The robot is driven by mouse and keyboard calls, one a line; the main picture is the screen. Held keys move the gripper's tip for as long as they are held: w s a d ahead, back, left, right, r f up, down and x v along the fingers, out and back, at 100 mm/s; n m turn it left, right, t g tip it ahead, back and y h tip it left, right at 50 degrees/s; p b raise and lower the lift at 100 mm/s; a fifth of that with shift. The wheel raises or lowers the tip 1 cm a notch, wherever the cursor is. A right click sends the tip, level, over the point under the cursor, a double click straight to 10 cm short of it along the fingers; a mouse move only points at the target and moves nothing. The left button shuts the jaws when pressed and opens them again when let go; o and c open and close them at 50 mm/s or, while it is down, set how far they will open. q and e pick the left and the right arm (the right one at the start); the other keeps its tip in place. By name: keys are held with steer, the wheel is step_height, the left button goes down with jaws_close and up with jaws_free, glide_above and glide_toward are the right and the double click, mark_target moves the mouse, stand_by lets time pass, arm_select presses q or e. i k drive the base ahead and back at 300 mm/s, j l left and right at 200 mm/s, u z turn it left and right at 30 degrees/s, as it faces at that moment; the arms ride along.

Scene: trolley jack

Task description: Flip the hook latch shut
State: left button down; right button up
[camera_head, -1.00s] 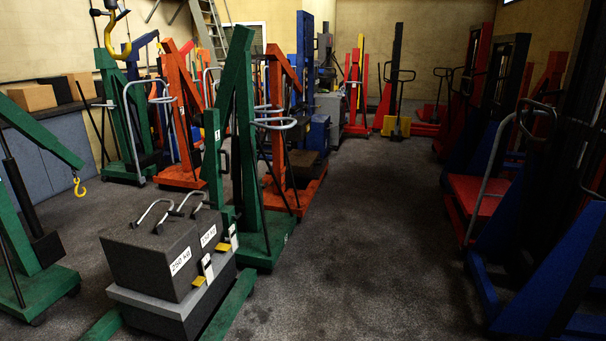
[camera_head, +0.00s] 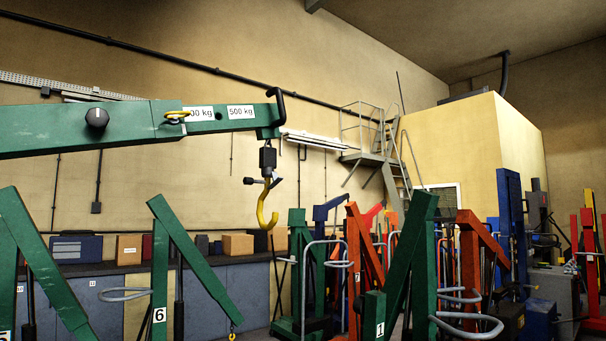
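A yellow crane hook (camera_head: 267,206) hangs from a dark swivel block (camera_head: 267,158) at the right end of a green boom (camera_head: 80,130). The hook's mouth looks open, though the latch is small in the picture. The boom carries a black knob (camera_head: 97,117), a yellow ring pin and "500 kg" labels. Neither of my grippers is in view.
Several green, orange and blue cranes stand below and behind the hook, including green ones numbered 6 (camera_head: 160,270) and 1 (camera_head: 400,270). A bench (camera_head: 200,277) with boxes runs along the back wall. A metal staircase (camera_head: 390,160) stands behind. The air around the hook is clear.

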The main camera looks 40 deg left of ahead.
mark_target(275, 179)
steer(key=i+u, duration=0.5)
steer(key=i, duration=0.65)
steer(key=i+j+u, duration=0.1)
steer(key=i+j, duration=0.25)
steer(key=j, duration=0.1)
